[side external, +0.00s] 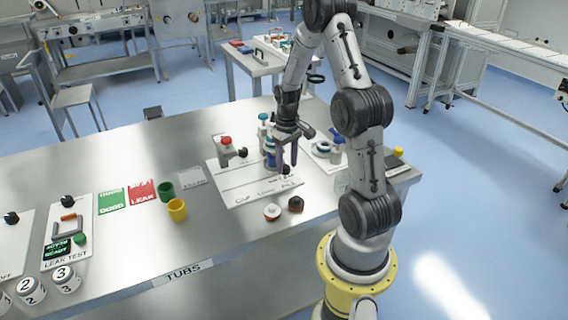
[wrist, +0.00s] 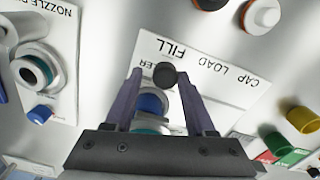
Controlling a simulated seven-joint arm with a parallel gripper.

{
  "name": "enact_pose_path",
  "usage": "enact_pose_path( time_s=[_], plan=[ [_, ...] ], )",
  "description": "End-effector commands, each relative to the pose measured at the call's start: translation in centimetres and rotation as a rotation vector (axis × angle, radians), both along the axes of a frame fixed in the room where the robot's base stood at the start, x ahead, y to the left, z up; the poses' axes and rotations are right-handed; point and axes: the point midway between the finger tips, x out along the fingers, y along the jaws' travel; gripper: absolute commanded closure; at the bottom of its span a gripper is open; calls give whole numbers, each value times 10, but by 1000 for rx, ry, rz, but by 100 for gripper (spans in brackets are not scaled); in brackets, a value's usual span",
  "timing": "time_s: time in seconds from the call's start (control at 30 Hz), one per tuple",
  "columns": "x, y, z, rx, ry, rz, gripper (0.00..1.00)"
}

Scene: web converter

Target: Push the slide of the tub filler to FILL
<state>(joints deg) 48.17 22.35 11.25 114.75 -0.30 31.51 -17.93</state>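The tub filler's white panel (wrist: 200,75) lies on the steel table, with CAP, LOAD and FILL printed along one edge. It also shows in the side view (side external: 235,190). A round black knob (wrist: 165,75), apparently the slide's, is beside the FILL print; in the side view the knob (side external: 286,170) is just under my fingers. My gripper (wrist: 160,74) points down, open, its fingertips on either side of the knob, with the right finger closer to it. Contact cannot be told. A blue and teal cylinder (wrist: 152,103) shows between the fingers. In the side view my gripper (side external: 286,165) partly hides the filler.
A red-topped fixture (side external: 227,147) stands left on the panel. Two loose caps, one white (side external: 272,211) and one dark (side external: 296,204), lie in front of it. Yellow (side external: 177,210) and green (side external: 166,191) cups stand left. A nozzle panel (wrist: 62,75) is beside my gripper.

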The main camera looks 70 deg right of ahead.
Motion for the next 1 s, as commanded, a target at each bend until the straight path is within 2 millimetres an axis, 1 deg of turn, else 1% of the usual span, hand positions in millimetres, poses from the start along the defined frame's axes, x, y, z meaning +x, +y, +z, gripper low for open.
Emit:
enact_pose_path(
  time_s=[0.03,0.07,0.1,0.37,0.47,0.53,0.67,0.9,1.0],
  plan=[
    [0,0,0,0,-1,0,40],
    [0,0,0,0,-1,0,35],
    [0,0,0,0,0,0,31],
    [1,1,0,2,0,0,31],
    [2,1,4,1,-2,0,31],
    [2,1,11,1,-2,0,31],
    [2,1,33,-2,-5,0,31],
    [2,1,86,-3,-5,0,31],
    [2,0,105,-2,-4,0,31]
  ],
)
